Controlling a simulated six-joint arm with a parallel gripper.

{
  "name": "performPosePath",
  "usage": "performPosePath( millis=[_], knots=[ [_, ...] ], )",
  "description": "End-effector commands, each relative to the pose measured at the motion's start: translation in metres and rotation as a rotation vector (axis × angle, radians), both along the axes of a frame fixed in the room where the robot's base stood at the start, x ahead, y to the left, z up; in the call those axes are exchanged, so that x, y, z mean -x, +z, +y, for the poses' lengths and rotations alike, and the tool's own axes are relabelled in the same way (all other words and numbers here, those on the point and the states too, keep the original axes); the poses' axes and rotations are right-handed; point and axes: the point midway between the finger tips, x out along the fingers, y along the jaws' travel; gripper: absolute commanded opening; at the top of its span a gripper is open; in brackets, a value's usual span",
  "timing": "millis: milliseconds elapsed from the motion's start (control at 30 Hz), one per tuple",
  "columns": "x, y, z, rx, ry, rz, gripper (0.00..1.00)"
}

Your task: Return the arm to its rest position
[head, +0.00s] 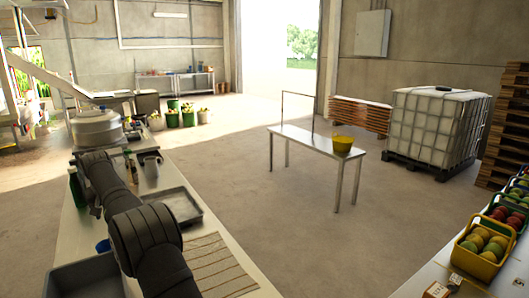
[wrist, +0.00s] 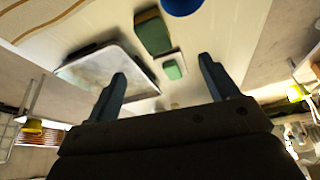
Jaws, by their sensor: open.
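My arm (head: 147,238) reaches forward over the long white bench at the left in the head view, and its far end hides my gripper there. In the wrist view my gripper (wrist: 163,80) is open, with two blue-grey fingers wide apart and nothing between them. Past the fingers lie a grey metal tray (wrist: 108,72), a green sponge-like block (wrist: 153,34), a small green-topped piece (wrist: 173,69) and part of a blue round thing (wrist: 186,4). The fingers look apart from all of these.
The bench holds the metal tray (head: 176,207), a striped cloth (head: 216,268), a grey bin (head: 85,279) and a large steel pot (head: 97,128). A table with a yellow bowl (head: 342,143) stands across open floor. Fruit baskets (head: 480,246) stand at the right.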

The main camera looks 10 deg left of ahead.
Motion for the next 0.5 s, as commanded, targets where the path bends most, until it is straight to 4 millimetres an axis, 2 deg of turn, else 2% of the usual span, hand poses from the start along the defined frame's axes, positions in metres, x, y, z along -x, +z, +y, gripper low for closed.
performPosePath(
  millis=[100, 500],
  knots=[
    [-0.02, 0.0, -0.016, 0.001, -0.024, 0.001, 0.79],
    [-0.079, -0.001, -0.071, 0.004, -0.093, 0.003, 0.79]
  ],
)
